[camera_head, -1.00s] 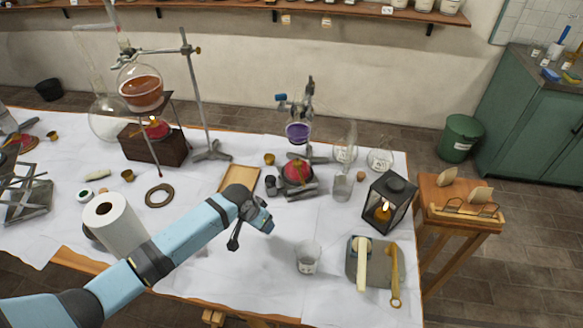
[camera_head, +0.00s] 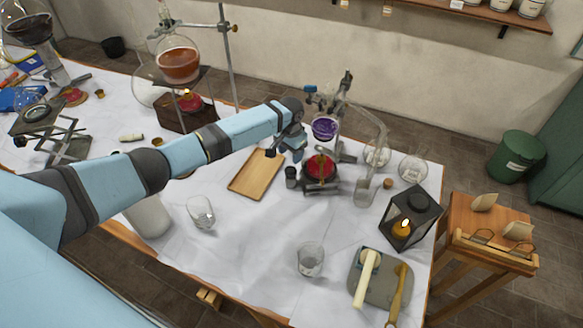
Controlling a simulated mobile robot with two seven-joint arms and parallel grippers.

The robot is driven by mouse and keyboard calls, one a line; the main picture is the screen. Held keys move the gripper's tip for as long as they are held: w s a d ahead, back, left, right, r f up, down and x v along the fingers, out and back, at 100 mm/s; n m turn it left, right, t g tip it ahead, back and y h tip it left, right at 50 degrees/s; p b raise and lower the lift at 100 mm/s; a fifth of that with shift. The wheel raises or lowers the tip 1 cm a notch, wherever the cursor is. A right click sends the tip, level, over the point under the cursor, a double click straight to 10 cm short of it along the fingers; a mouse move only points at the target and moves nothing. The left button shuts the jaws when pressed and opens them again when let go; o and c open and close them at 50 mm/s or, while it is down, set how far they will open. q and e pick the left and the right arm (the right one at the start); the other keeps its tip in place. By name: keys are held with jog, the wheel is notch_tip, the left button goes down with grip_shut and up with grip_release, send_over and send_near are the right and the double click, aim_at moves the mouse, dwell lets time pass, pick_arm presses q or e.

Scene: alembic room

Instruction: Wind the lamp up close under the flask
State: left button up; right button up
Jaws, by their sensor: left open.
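A red lamp (camera_head: 320,168) sits on a low dark jack (camera_head: 322,187) in the middle of the table. A round flask with purple liquid (camera_head: 325,128) is held by a stand just above it, with a gap between lamp and flask. I cannot tell whether this lamp is lit. My left gripper (camera_head: 284,154) is open and points down, just left of the lamp and jack, above the back end of a wooden tray (camera_head: 256,176). It seems empty and apart from the jack. The jack's knob is not clear to me. My right gripper is not in view.
Glassware (camera_head: 368,175) and a lantern (camera_head: 409,218) are to the right. A beaker (camera_head: 310,259) stands in front. An orange flask (camera_head: 178,64) over a lit lamp is behind my arm. The cloth front of the jack is clear.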

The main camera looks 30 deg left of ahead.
aim_at(291, 169)
pick_arm(q)
notch_tip(291, 169, down, 8)
jog(key=shift+r, duration=0.1)
jog(key=shift+c, duration=0.4)
jog(key=c, duration=0.6)
